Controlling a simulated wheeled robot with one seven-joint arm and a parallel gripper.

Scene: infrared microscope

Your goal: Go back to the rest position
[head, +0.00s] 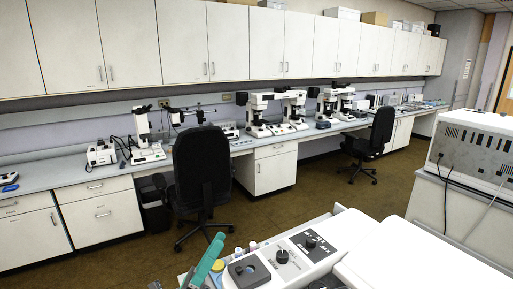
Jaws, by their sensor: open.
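My gripper is not in view in the head view. A white instrument (400,255) fills the lower middle and right of the picture. Its panel (282,255) carries black knobs, and a dark square piece with a round centre (248,270) sits at its left end. I cannot tell for sure if this is the infrared microscope. A teal elongated object (207,262) stands tilted at its left edge, with small coloured pieces beside it.
A long bench (75,176) with several microscopes (258,112) runs along the far wall under white cabinets (130,45). Two black chairs (203,170) (381,130) stand before it. A grey vented box (480,145) stands at right. Brown floor (300,190) between is clear.

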